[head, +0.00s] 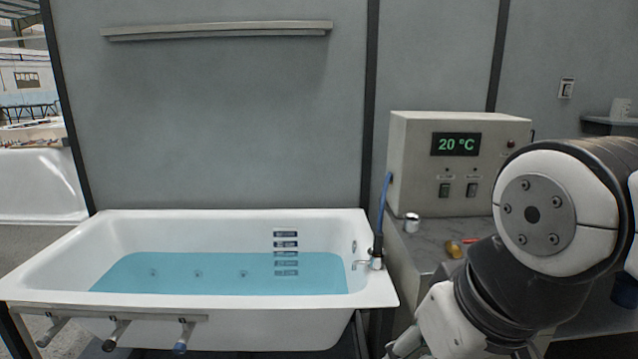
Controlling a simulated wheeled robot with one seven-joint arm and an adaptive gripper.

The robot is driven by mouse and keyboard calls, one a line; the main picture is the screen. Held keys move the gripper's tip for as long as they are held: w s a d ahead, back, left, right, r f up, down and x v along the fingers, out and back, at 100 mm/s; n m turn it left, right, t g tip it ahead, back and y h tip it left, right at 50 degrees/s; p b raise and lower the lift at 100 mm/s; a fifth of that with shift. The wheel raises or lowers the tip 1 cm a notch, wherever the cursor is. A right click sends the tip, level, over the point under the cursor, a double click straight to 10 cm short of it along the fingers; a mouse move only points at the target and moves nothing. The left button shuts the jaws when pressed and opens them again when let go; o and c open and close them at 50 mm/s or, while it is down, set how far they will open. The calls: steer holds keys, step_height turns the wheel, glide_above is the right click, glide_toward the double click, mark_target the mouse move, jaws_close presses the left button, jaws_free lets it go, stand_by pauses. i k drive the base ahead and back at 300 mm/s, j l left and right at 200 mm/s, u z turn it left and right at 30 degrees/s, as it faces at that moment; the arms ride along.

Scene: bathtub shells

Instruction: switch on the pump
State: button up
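A beige control box (408,160) stands on the grey counter right of the bathtub. Its green display (456,144) reads 20 °C. Below the display are two dark rocker switches, a left switch (444,190) and a right switch (472,190), each under a small label too small to read. I cannot tell which one is the pump's or how either is set. A small dark knob (511,144) is at the box's upper right. My arm fills the lower right, in front of the counter and the box's lower right corner.
The white bathtub (375,287) holds blue water (215,275). A blue hose (383,205) runs from a fitting on its right rim toward the box. A metal cap (411,222) and a small orange-brown object (454,249) lie on the counter (430,236). A wall switch (566,88) is upper right.

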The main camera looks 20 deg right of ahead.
mark_target(445, 191)
steer(key=z, duration=0.85)
